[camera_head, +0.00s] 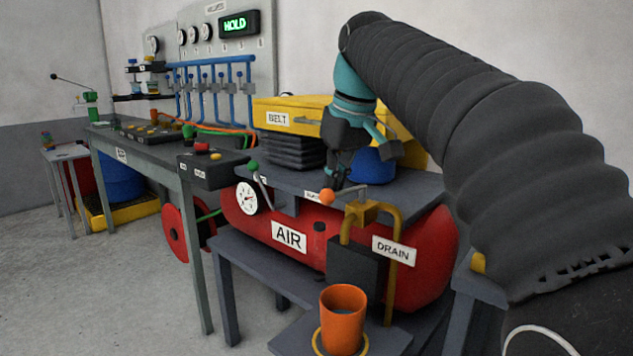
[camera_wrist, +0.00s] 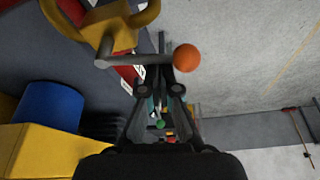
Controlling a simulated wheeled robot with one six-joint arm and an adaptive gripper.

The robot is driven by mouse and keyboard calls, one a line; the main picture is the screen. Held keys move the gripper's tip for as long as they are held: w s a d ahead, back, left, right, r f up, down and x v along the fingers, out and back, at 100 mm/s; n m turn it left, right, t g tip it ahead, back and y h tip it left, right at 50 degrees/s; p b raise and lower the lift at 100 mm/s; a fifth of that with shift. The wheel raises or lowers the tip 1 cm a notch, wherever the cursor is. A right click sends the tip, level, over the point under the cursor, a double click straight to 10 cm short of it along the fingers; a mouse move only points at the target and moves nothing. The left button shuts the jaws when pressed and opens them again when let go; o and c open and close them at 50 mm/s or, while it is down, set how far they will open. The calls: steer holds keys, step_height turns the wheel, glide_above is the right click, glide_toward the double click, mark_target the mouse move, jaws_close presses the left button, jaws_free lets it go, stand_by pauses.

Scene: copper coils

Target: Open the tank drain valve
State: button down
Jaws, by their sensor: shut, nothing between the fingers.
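The drain valve (camera_head: 362,212) is a brass body on a yellow pipe, above a sign reading DRAIN (camera_head: 393,250). Its grey lever (camera_head: 349,190) points left and ends in an orange ball (camera_head: 327,197). In the wrist view, the brass valve body (camera_wrist: 112,30) is at the upper left, and the lever (camera_wrist: 135,60) runs right to the orange ball (camera_wrist: 186,58). My gripper (camera_head: 337,183) is shut and empty, pointing down close to the lever and ball. In the wrist view my fingers (camera_wrist: 160,92) lie beside the lever; I cannot tell whether they touch it.
The red AIR tank (camera_head: 258,222) lies under a grey shelf (camera_head: 415,186). An orange cup (camera_head: 342,320) stands below the valve. Open floor lies at left.

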steer(key=shift+s+d+r+p, duration=0.15)
steer(key=shift+s+d+p, duration=0.25)
steer(key=shift+d+p, duration=0.25)
steer(key=shift+s+a+f, duration=0.15)
steer(key=shift+a+f, duration=0.05)
steer(key=shift+a, duration=0.1)
